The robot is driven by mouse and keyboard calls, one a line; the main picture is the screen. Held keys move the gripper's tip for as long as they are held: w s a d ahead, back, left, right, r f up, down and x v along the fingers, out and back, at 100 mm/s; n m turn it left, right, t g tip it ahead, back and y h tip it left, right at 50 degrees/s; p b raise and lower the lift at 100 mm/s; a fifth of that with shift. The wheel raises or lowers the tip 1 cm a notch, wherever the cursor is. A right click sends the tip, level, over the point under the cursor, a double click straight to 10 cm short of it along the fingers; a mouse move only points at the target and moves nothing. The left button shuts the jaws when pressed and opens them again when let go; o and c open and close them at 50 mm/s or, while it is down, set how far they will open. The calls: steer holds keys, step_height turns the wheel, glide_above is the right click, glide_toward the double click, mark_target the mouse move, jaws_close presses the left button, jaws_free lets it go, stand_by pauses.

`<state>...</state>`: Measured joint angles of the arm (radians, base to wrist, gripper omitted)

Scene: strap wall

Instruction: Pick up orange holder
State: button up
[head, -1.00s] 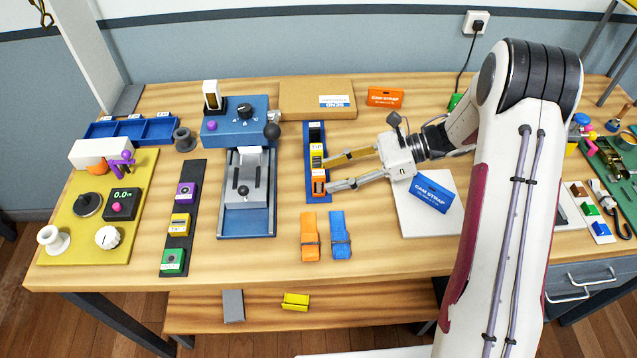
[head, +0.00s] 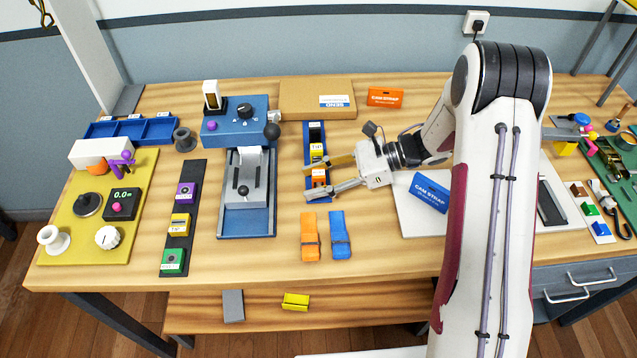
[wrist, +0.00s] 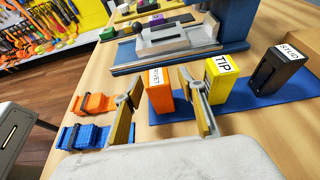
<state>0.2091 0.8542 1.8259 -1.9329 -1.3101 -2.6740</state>
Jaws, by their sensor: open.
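The orange holder (head: 319,178) stands upright on the blue strip (head: 310,132), at its near end. In the wrist view the orange holder (wrist: 157,80) carries a partly covered white label and stands between the two fingers. My gripper (head: 306,182) is open and reaches over the strip from the right, one finger on the far side of the orange holder and one on the near side. In the wrist view my gripper (wrist: 168,92) has its right finger in the gap near the yellow TIP holder (wrist: 222,77). Contact and exact height cannot be told.
A black STUD holder (wrist: 277,72) stands at the strip's far end. Orange (head: 309,237) and blue (head: 340,235) straps lie in front of the strip. A blue-and-grey press (head: 248,190) is to the left. A blue box (head: 430,192) lies on a white board at right.

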mark_target(316, 173)
steer(key=shift+c, duration=0.3)
jaws_close()
steer(key=shift+r, duration=0.1)
steer(key=shift+r, duration=4.9)
